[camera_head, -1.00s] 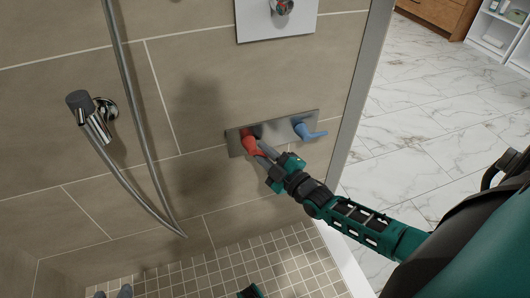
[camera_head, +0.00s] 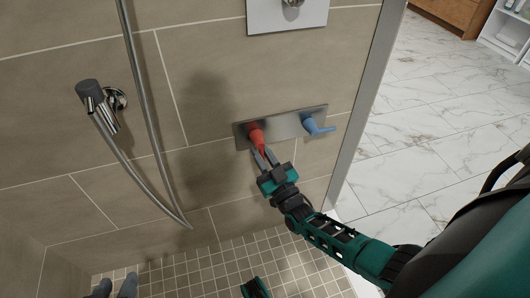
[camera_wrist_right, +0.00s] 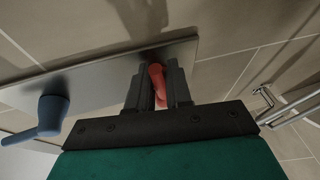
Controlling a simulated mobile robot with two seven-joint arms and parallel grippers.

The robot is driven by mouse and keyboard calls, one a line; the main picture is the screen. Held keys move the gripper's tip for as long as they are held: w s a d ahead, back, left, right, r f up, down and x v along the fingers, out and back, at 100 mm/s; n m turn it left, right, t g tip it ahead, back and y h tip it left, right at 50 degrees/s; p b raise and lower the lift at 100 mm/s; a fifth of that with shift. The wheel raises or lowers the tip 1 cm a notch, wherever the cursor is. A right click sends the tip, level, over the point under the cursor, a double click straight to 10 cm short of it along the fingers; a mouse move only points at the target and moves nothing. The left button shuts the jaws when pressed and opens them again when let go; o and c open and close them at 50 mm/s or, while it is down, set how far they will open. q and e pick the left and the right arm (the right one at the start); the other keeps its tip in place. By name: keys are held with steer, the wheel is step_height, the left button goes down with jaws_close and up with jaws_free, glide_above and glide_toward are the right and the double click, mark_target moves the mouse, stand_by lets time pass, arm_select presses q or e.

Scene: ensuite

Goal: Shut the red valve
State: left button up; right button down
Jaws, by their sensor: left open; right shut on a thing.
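The red valve (camera_head: 256,136) sits at the left end of a metal wall plate (camera_head: 284,125) in the shower. Its lever points down and slightly right in the head view. My right gripper (camera_head: 265,156) is shut on this lever from below. In the right wrist view the red valve (camera_wrist_right: 157,84) shows between the two dark fingers (camera_wrist_right: 158,92), which hide part of it. My left gripper (camera_head: 116,287) shows only as two grey fingertips, apart and empty, at the bottom edge of the head view, away from the valve.
A blue valve (camera_head: 315,126) is on the same plate, right of the red one; it also shows in the wrist view (camera_wrist_right: 43,120). A hand shower (camera_head: 97,107) and hose (camera_head: 150,130) hang at left. A panel edge (camera_head: 362,95) stands at right.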

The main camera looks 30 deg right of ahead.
steer(key=shift+a+m+h, duration=0.2)
steer(key=shift+m+h, duration=0.2)
steer(key=shift+m, duration=0.3)
steer(key=shift+a+m, duration=0.1)
steer(key=shift+m, duration=0.2)
arm_select(q)
steer(key=shift+s+f, duration=0.1)
steer(key=shift+s, duration=0.05)
arm_select(e)
steer(key=c, duration=1.1)
jaws_free()
